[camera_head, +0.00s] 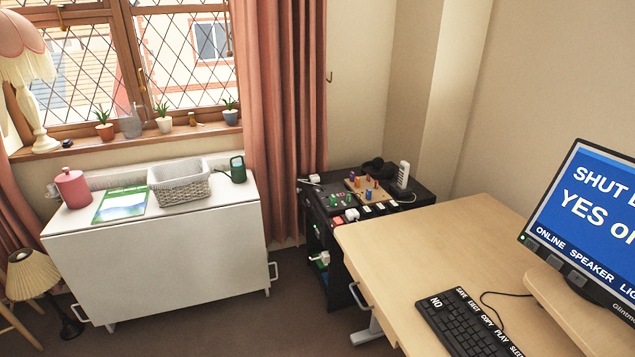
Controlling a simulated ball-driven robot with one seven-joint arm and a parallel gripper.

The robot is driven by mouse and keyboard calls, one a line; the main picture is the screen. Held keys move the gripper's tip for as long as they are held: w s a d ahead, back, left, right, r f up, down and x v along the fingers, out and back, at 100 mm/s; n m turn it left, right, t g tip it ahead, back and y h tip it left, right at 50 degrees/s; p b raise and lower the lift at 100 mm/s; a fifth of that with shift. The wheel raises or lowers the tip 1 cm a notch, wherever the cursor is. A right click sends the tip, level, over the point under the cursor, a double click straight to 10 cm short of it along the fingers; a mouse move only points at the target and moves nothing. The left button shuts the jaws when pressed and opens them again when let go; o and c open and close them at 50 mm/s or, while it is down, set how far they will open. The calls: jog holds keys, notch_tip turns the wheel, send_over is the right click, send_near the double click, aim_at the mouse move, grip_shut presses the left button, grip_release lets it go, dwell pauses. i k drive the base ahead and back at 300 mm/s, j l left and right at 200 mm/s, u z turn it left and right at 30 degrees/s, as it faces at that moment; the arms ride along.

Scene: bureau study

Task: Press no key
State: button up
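A black keyboard (462,328) lies on the wooden desk (425,255) at the lower right, its near end cut off by the bottom edge. A key with a white "NO" label (436,302) is at its left far corner. Labels such as "SAVE", "EJECT", "COPY" and "PLAY" run along its far edge. The monitor (590,218) at the right edge shows a blue screen with "SHUT D…" and "YES or…", cut off by the picture edge. My gripper is not in view.
The monitor stands on a wooden riser (565,305) behind the keyboard. A black cart (322,225) with small items stands left of the desk. A white cabinet (160,255) holds a basket (180,185), a pink canister (73,188) and a book. Brown floor lies between cabinet and desk.

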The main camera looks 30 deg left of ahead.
aim_at(435, 302)
jog(key=i+j+u, duration=0.5)
jog(key=i, duration=0.3)
jog(key=i+j+u, duration=0.2)
jog(key=i, duration=0.25)
